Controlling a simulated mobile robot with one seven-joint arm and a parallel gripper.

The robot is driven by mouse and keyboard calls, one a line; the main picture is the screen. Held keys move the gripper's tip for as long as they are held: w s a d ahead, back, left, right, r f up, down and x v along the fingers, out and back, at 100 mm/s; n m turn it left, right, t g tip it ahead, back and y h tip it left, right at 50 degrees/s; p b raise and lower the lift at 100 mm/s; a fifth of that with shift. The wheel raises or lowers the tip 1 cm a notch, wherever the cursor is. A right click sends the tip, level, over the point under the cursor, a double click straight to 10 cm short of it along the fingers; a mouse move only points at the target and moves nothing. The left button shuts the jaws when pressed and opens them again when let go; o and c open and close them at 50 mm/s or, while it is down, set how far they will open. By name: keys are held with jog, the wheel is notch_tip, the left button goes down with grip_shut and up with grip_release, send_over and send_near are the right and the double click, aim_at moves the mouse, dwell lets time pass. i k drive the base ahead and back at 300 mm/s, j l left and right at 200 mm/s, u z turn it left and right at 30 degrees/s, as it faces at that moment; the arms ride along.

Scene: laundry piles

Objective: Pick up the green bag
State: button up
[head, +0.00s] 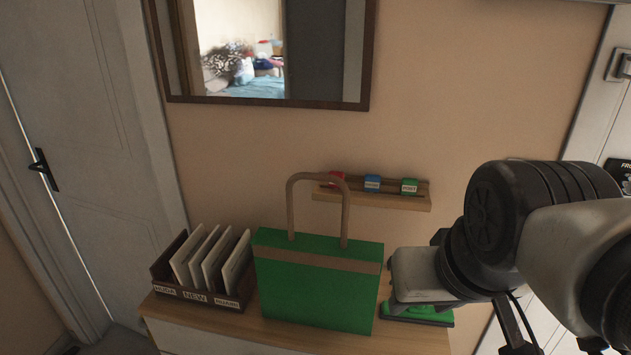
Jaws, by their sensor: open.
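The green bag (317,290) stands upright on the wooden top of a cabinet, in the lower middle of the head view. It is box-shaped, with a brown band near its top and a tall brown handle (291,205) arching above it. My gripper (412,277) is just right of the bag, low over the cabinet top, and is open. Its fingers are not clearly visible, and I cannot tell whether it touches the bag's right side. Nothing is seen held in it.
A dark organizer (202,290) with several upright white pieces stands left of the bag. A flat green item (425,314) lies below my gripper, partly hidden. A wall shelf (375,199) with small coloured labelled items and a framed mirror (270,103) are behind. The cabinet top (400,343) is bare in front.

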aim_at(322, 281)
jog(key=k+j, duration=0.15)
jog(key=k, duration=0.35)
jog(key=j+z, duration=0.45)
jog(key=j, duration=1.55)
